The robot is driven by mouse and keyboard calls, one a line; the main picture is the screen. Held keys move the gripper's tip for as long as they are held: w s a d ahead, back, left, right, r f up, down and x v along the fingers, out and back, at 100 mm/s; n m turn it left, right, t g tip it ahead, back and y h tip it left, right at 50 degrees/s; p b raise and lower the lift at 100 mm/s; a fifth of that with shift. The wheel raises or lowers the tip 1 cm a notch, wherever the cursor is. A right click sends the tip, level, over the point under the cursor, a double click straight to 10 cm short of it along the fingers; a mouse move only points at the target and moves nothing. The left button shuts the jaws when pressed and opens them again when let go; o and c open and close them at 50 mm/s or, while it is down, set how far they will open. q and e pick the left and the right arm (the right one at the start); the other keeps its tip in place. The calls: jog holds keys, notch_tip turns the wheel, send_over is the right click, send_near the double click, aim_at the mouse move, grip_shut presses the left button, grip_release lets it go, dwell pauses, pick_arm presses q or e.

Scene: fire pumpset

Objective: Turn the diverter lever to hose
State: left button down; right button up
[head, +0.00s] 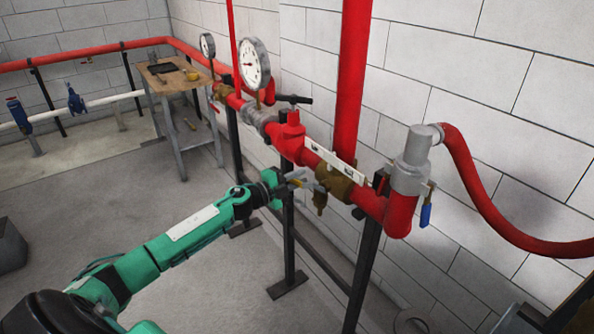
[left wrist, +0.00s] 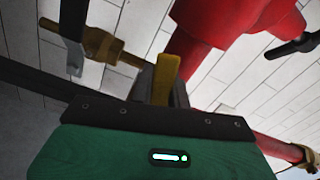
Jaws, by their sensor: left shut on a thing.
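The brass diverter valve (head: 337,183) sits on the red pipe run, under a white label plate (head: 335,160) whose text is too small to read. My left gripper (head: 298,180) reaches in from the left and is beside the valve. It is shut on the yellow diverter lever (head: 297,183), which shows between the dark fingers in the left wrist view (left wrist: 166,80). Part of the lever is hidden by the fingers. A brass fitting (left wrist: 105,45) shows up and left of the lever in that view. My right gripper is not in view.
A grey fitting (head: 411,165) with a blue-handled valve (head: 426,215) feeds a red hose (head: 480,200) at right. A red riser (head: 352,80), round gauges (head: 254,64) and a black handle (head: 293,99) stand near the valve. Black posts (head: 289,240) support the pipe. A workbench (head: 178,83) stands behind.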

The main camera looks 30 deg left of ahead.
pick_arm(q)
jog(key=shift+s+d+f+n, duration=0.1)
jog(key=shift+d+f+n, duration=0.05)
jog(key=shift+f+n, duration=0.35)
jog(key=shift+s+d+f+n+p, duration=0.15)
jog(key=shift+d+f+n+p, duration=0.2)
jog(key=shift+f+n+p, duration=0.55)
jog(key=shift+s+d+f+n+p, duration=0.15)
jog(key=shift+d+f+n+p, duration=0.25)
jog(key=shift+n, duration=0.5)
jog(key=s+d+f+n+p, duration=0.3)
jog(key=d+f+n+p, duration=0.1)
jog(key=d+n, duration=0.4)
jog(key=shift+s+f+n+p, duration=0.15)
jog(key=shift+n+p, duration=0.5)
jog(key=shift+n, duration=0.45)
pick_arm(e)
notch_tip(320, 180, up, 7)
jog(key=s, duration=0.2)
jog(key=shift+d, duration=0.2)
pick_arm(q)
jog(key=c, duration=1.3)
grip_release()
jog(key=shift+c, duration=0.2)
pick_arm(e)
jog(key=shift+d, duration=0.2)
